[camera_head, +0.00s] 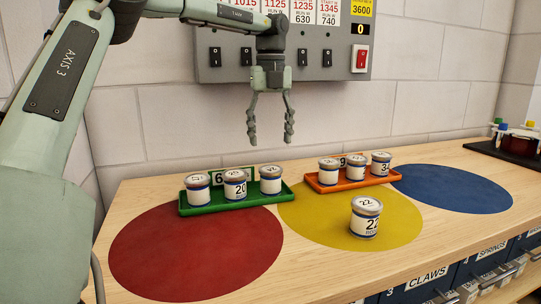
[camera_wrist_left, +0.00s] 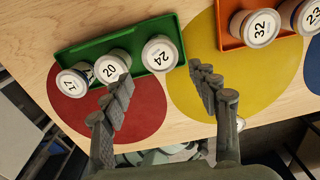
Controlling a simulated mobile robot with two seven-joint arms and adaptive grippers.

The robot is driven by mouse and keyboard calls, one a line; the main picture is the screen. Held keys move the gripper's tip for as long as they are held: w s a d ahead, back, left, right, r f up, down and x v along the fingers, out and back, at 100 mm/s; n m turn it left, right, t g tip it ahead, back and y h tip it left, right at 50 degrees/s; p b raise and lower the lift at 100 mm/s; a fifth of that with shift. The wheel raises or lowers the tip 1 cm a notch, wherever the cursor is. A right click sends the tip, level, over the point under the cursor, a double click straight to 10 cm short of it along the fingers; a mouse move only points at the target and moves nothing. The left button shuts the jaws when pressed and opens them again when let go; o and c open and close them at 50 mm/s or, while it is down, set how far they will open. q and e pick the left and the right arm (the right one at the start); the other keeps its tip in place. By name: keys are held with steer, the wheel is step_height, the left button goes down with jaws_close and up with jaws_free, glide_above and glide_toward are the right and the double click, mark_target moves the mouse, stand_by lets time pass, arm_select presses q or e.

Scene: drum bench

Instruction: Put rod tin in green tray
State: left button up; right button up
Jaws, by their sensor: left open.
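A single white tin with a dark blue band, marked 22 (camera_head: 365,217), stands upright on the yellow disc; the small print under its number is hard to read. The green tray (camera_head: 235,204) stands at the back, over the edges of the red and yellow discs, with three upright tins in a row. It also shows in the left wrist view (camera_wrist_left: 84,53). My left gripper (camera_head: 270,141) is open and empty, fingers pointing down, above the bench and to the back left of the single tin. My right gripper is not in view.
An orange tray (camera_head: 353,183) with three tins stands at the back between the yellow disc (camera_head: 318,225) and the blue disc (camera_head: 452,188). The red disc (camera_head: 195,253) is mostly clear. A control panel (camera_head: 335,60) hangs on the wall behind my left gripper.

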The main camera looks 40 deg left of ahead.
arm_select(q)
step_height(320, 180, up, 2)
steer(key=shift+r, duration=0.25)
stand_by(0.5)
